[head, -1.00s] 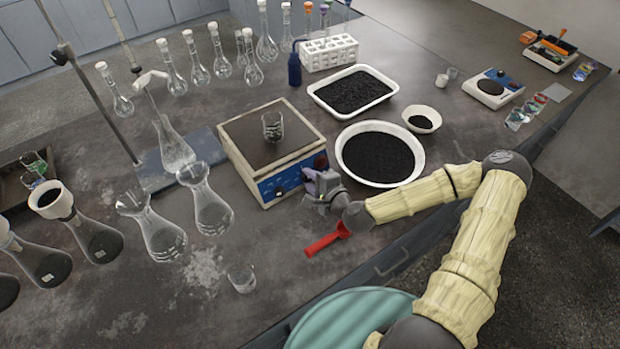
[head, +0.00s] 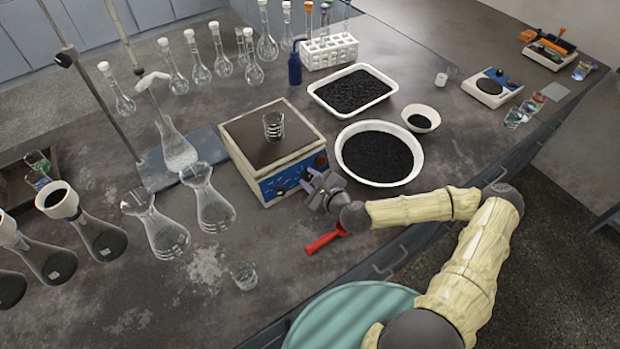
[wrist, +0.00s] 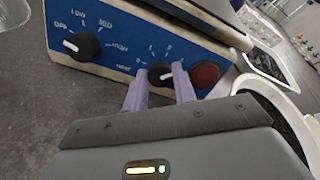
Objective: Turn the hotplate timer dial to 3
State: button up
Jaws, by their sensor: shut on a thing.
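The hotplate (head: 262,150) stands mid-bench with a beaker on its top. Its blue front panel carries a black timer dial (wrist: 161,73), marked 0, 1 and 2, which I see in the wrist view. The dial's white pointer line points right. A 3 is not legible. My gripper (wrist: 160,87) has a purple finger on each side of the timer dial and is shut on it; it also shows in the head view (head: 308,186) at the panel. A heat dial (wrist: 82,46) sits to the left, its white mark toward OFF.
A red button (wrist: 206,75) is just right of my right finger. A red scoop (head: 325,240) lies below my gripper. A white bowl of black grains (head: 417,165) stands right of the hotplate. Glass flasks (head: 213,207) stand to its left.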

jog(key=shift+s+f, duration=0.1)
jog(key=shift+f, duration=0.1)
jog(key=o, duration=1)
jog(key=shift+r, duration=0.1)
jog(key=v, duration=0.7)
jog(key=shift+r+p, duration=0.25)
jog(key=shift+p, duration=0.15)
jog(key=p+v, duration=1)
jog(key=p, duration=0.1)
jog(key=shift+f, duration=0.2)
jog(key=shift+s+d, duration=0.1)
jog(key=shift+s, duration=0.05)
